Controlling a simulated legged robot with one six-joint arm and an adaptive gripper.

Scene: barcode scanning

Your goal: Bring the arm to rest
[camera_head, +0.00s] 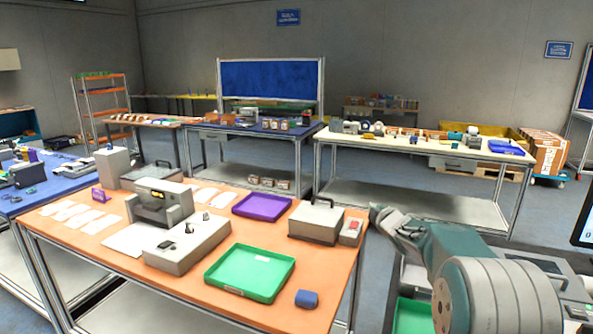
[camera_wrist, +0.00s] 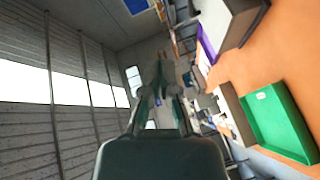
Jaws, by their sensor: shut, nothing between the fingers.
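My arm (camera_head: 455,255) is folded low at the right of the head view, beside the right end of the orange-topped table (camera_head: 315,262). In the wrist view, my gripper (camera_wrist: 159,80) points away from the camera, with its fingers drawn together and nothing between them. The wrist view is turned on its side. It shows the orange tabletop along its right, apart from the fingers.
On the orange table are a green tray (camera_head: 250,272), a purple tray (camera_head: 262,206), a grey box (camera_head: 316,222) near the right edge and a small blue item (camera_head: 307,298). A white-topped table (camera_head: 400,147) stands behind. Grey floor lies between them.

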